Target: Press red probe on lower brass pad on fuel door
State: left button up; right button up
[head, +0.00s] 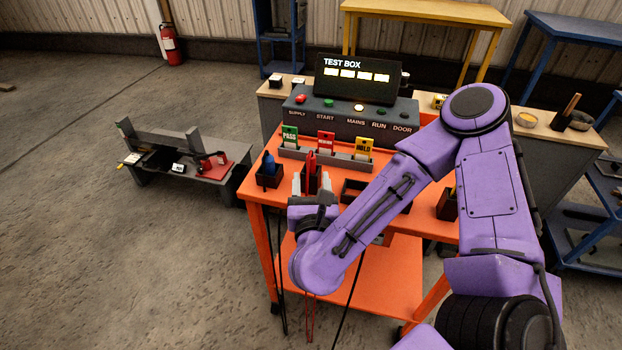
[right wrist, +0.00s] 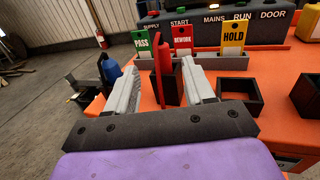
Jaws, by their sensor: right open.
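The red probe (head: 311,160) stands upright in a dark holder on the orange cart. My right gripper (head: 311,182) is open, with one grey finger on each side of the probe. In the right wrist view the red probe (right wrist: 164,72) shows between the two fingertips of my right gripper (right wrist: 158,82), with visible gaps beside it. The holder (right wrist: 166,92) sits behind and between the fingers. I cannot make out a fuel door or a lower brass pad in either view. My left gripper is not in view.
The test box (head: 357,85) with lit windows stands behind the PASS, REWORK and HOLD tag rack (head: 345,160). A blue-handled tool (head: 269,165) stands in a holder left of the probe. Empty dark boxes (right wrist: 240,94) lie to the right. A low grey bench (head: 185,165) stands left.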

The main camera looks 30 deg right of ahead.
aim_at(311, 166)
jog(key=b, duration=0.1)
jog(key=w+d+f+b, duration=0.1)
jog(key=b, duration=0.1)
jog(key=shift+w+d+f, duration=0.2)
jog(key=shift+w, duration=0.1)
jog(key=shift+w+d+r+p, duration=0.25)
jog(key=shift+w+d, duration=0.05)
jog(key=shift+w, duration=0.25)
jog(key=shift+w+d+r+p, duration=0.25)
jog(key=shift+w+d, duration=0.05)
jog(key=shift+w, duration=0.2)
jog(key=shift+w+d, duration=0.15)
jog(key=shift+w, duration=0.15)
jog(key=p+x, duration=0.2)
jog(key=x, duration=0.2)
jog(key=shift+d+f, duration=0.1)
jog(key=shift+f, duration=0.1)
jog(key=shift+w+d+f, duration=0.1)
jog(key=shift+w+d, duration=0.05)
jog(key=shift+w, duration=0.15)
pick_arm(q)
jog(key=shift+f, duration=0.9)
pick_arm(e)
grip_shut()
